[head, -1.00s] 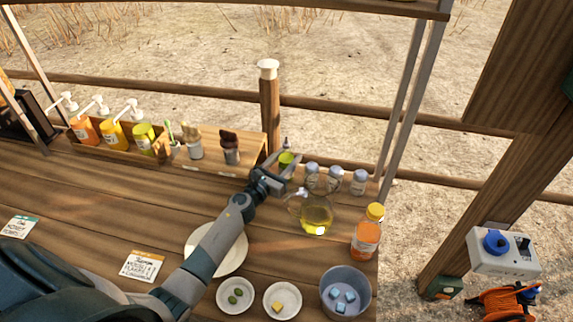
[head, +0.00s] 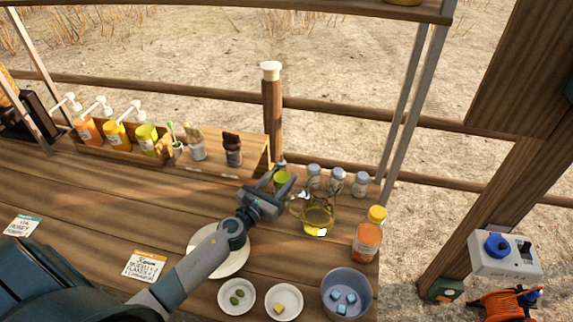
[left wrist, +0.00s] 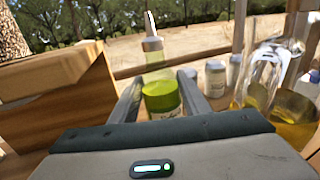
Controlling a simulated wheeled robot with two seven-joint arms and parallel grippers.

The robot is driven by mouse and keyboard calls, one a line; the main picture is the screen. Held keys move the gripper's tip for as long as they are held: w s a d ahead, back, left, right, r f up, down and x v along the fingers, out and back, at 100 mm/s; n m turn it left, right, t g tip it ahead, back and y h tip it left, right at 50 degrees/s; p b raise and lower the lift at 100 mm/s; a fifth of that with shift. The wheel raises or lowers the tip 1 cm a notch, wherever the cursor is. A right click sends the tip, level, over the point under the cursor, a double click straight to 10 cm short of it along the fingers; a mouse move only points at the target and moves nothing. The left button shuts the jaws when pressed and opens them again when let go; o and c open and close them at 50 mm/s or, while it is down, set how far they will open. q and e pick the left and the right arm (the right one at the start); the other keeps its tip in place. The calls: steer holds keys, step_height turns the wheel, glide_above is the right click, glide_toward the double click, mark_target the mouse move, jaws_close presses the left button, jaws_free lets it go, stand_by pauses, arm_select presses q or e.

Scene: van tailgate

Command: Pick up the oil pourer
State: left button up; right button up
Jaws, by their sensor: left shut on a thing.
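The oil pourer (left wrist: 160,90) is a clear bottle with green oil, a metal collar and a thin spout. In the left wrist view it stands upright between the two fingers of my left gripper (left wrist: 162,98), which is shut on it. In the head view the oil pourer (head: 282,181) shows as a small green shape at the tip of my left gripper (head: 277,184), partly hidden by the fingers. Whether its base touches the counter cannot be told. My right gripper is not in view.
A glass jug of yellow oil (head: 318,218) stands close to the right of the pourer, with several grey-capped shakers (head: 361,184) behind. An orange bottle (head: 367,238) is at the right edge. A wooden rack (head: 262,155) stands at the left. Plates and bowls lie in front.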

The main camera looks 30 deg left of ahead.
arm_select(q)
steer(key=s, duration=0.1)
steer(key=s+d, duration=0.1)
steer(key=s, duration=0.1)
steer(key=shift+s+f, duration=0.1)
steer(key=shift+s, duration=0.1)
steer(key=shift+s+r, duration=0.35)
steer(key=shift+r, duration=0.4)
step_height(320, 180, up, 12)
steer(key=r+p, duration=0.1)
steer(key=p, duration=0.2)
glide_above(281, 184)
steer(key=s, duration=0.1)
steer(key=shift+s+f, duration=0.15)
steer(key=shift+f, duration=0.1)
steer(key=shift+f, duration=0.15)
